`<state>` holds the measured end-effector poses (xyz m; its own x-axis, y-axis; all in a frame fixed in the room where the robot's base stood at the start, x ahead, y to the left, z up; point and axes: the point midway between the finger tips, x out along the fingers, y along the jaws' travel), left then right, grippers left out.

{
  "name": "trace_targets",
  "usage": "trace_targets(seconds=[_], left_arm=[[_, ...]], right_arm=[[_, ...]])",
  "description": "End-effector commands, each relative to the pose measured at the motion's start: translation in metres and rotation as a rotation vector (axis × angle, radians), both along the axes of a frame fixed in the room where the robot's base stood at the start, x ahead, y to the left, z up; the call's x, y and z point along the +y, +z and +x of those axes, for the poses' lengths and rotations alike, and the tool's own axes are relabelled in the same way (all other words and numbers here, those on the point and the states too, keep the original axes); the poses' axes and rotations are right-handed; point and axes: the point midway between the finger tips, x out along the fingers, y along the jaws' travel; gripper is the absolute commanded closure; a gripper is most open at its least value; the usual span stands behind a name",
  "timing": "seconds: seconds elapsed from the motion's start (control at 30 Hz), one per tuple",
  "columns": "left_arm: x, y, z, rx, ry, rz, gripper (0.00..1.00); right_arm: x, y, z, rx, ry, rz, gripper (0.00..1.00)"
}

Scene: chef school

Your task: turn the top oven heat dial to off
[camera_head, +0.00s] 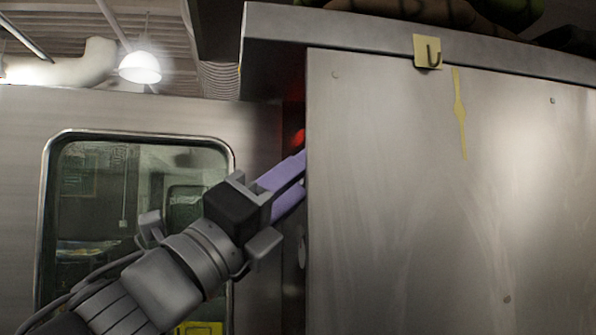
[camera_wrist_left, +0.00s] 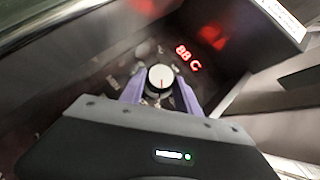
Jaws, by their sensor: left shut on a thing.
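The top oven heat dial (camera_wrist_left: 160,77) is a small round knob with a pale face and a dark pointer mark, seen in the left wrist view. Its pointer looks roughly toward the top of that picture, but the setting marks around it are too blurred to read. My left gripper (camera_wrist_left: 161,90) has its purple fingers on either side of the dial, shut on it. In the head view my left gripper (camera_head: 292,182) reaches in from the left, its fingertips partly behind the steel panel's edge, and the dial is hidden there. My right gripper is not in view.
A red display (camera_wrist_left: 188,58) glows just beyond the dial. A large steel panel (camera_head: 400,200) fills the right of the head view, close to my left fingers. A steel door with a window (camera_head: 140,185) stands at the left.

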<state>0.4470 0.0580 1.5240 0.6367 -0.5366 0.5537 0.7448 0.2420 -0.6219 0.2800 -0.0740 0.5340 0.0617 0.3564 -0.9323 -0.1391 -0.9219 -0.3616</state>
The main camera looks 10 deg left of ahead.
Motion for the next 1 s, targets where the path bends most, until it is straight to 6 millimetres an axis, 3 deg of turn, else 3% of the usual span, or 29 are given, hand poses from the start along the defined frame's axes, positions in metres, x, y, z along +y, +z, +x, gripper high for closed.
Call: trace_targets(seconds=[0.43,0.47,0.7,1.0], left_arm=[[0.0008,0.0009,-0.0003,0.014,0.002,-0.006,1.00],[0.0008,0.0009,-0.0003,0.014,0.002,-0.006,0.59],[0.0004,0.0006,-0.0003,0.013,0.001,-0.005,0.40],[0.0010,-0.0011,-0.0016,0.013,0.001,-0.004,0.40]], right_arm=[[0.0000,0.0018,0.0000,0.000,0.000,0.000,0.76],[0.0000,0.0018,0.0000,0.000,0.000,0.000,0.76],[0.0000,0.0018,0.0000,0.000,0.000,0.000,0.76],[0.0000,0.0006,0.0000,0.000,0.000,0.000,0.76]])
